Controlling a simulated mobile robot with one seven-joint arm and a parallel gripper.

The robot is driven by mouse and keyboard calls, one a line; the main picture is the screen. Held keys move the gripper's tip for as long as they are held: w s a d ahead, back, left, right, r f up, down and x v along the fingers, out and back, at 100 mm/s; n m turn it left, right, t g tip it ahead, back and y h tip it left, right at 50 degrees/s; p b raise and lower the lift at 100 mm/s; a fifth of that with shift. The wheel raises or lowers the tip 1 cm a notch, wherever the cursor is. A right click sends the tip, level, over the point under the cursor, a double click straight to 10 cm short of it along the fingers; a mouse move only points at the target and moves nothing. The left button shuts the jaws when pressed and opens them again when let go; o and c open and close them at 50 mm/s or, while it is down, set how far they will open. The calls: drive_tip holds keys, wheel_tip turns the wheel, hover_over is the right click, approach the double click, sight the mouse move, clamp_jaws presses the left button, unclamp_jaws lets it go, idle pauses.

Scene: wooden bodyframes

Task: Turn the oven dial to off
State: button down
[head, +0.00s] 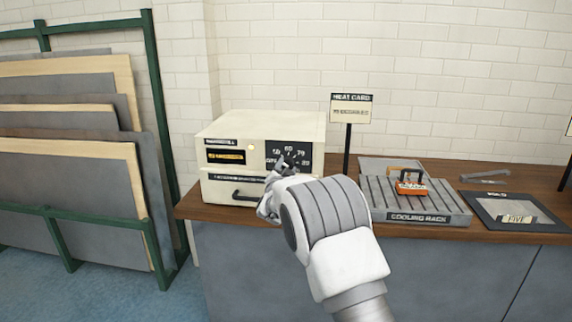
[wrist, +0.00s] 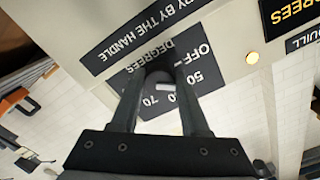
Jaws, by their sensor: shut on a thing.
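The cream oven (head: 262,130) stands on the wooden counter, its front towards me. Its black dial panel (head: 274,149) is at the front's right side, partly covered by my gripper (head: 286,164). In the wrist view the panel is upside down, with OFF, 50 and 70 readable around the dark dial (wrist: 158,77). My gripper (wrist: 165,73) is shut on the dial, one finger on each side. A small white mark shows between the fingers, near the 70. The dial's exact setting is hard to read because the fingers hide part of it.
A lit indicator (head: 252,147) is left of the panel, and a dark handle (head: 238,194) is below. A heat card sign (head: 351,109) stands right of the oven. A cooling rack (head: 385,199) holds an orange-and-black item (head: 411,187). A sheet rack (head: 160,130) stands left.

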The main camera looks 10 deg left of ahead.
drive_tip(key=shift+d+n+p, duration=0.1)
drive_tip(key=shift+n+p, duration=1.3)
drive_tip(key=shift+n, duration=2.2)
drive_tip(key=shift+c, duration=2)
unclamp_jaws()
drive_tip(key=shift+s, duration=0.1)
drive_tip(key=s+p, duration=0.1)
drive_tip(key=s, duration=1.6)
drive_tip(key=shift+a, duration=0.3)
